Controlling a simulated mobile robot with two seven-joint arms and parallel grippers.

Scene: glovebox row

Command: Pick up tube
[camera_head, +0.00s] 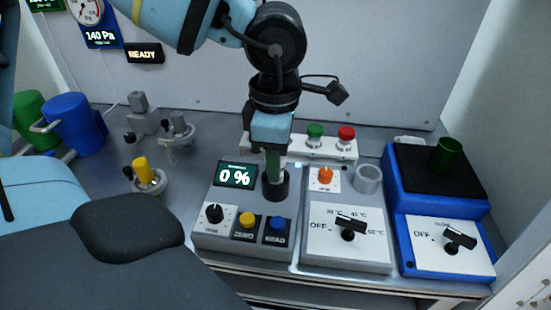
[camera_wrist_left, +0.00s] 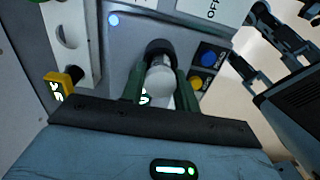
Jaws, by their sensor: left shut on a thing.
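The tube's far end is at a black round socket (camera_wrist_left: 158,47) on that device, and the socket also shows in the head view (camera_head: 275,190). I cannot tell how deep the tube sits in it. In the head view the fingers hide the tube. My right gripper is not seen.
A grey unit with a dial (camera_head: 347,234) and an empty-looking ring (camera_head: 368,178) stands to the right. Beyond it is a blue unit (camera_head: 440,185) with a green cup (camera_head: 446,153). A rail with green and red buttons (camera_head: 346,134) lies behind. Clamps and blue and green containers are left.

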